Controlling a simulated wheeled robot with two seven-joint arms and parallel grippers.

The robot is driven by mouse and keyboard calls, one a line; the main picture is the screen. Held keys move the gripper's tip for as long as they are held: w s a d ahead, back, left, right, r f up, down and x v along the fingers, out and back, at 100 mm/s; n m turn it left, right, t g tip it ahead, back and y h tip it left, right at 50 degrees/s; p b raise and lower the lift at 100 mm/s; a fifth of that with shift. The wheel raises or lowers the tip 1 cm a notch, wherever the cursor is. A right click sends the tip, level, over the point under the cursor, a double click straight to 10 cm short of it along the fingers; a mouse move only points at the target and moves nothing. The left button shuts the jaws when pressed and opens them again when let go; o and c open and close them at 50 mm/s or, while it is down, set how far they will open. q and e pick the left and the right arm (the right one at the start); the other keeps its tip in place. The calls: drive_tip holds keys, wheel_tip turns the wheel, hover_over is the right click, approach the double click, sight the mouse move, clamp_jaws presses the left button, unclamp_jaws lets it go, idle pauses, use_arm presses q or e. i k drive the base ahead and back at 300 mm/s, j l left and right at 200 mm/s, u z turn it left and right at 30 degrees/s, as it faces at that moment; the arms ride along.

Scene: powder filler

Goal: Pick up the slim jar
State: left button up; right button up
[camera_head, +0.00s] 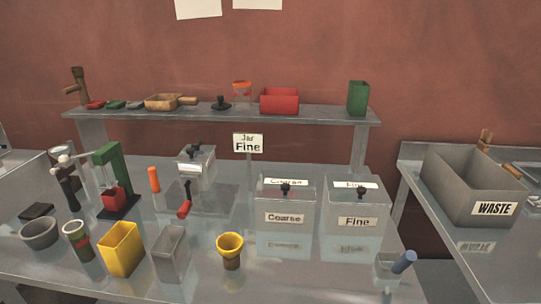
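No label in view names the slim jar. A clear jar with an orange lid (242,95) stands upright on the raised shelf, left of the red bin. A slim orange cylinder (153,180) stands farther back, right of the green press. I cannot tell for certain which of these is the slim jar. Neither of my grippers shows in the head view.
A metal shelf (330,115) crosses the back of the table. A "WASTE" bin (465,190) is right.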

sight(78, 238)
drive_tip(key=u, duration=1.45)
